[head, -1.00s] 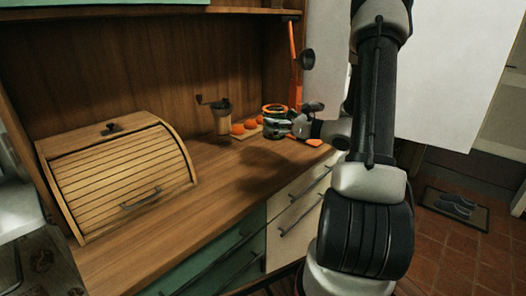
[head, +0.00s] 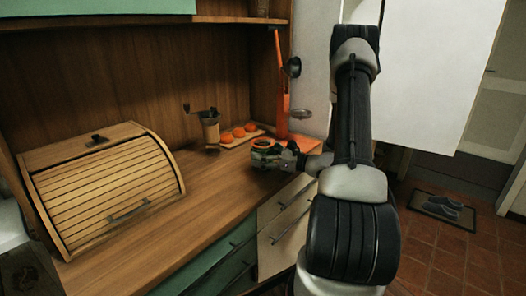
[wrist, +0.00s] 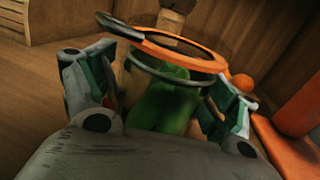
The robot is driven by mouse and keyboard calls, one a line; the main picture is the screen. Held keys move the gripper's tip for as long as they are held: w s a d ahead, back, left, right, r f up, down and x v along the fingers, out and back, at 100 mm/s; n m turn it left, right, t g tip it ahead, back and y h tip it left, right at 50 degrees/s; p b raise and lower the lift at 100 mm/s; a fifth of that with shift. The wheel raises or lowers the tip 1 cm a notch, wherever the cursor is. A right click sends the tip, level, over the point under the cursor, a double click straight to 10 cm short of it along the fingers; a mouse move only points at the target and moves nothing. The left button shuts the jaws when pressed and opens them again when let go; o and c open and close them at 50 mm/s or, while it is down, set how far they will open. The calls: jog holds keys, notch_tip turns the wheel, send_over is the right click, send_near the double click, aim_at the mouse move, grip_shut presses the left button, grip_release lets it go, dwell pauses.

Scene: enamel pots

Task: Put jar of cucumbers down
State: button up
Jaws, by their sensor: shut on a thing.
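The jar of cucumbers (head: 265,146) is a glass jar with an orange rim, at the right part of the wooden counter in the head view. My gripper (head: 279,154) is shut around its body from the right. In the wrist view the jar (wrist: 165,103) stands between the two fingers of my gripper (wrist: 157,105), with green cucumbers inside and an orange ring at its top. The jar looks close to upright in the head view. Its base is hidden, so I cannot tell whether it touches the counter.
A coffee grinder (head: 210,128) and a board with orange fruits (head: 239,132) stand behind the jar. An orange upright tool (head: 281,95) stands at the back right. A wooden bread box (head: 100,190) fills the left. The counter (head: 205,200) between is clear.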

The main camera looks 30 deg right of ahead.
jog(key=o, duration=1.7)
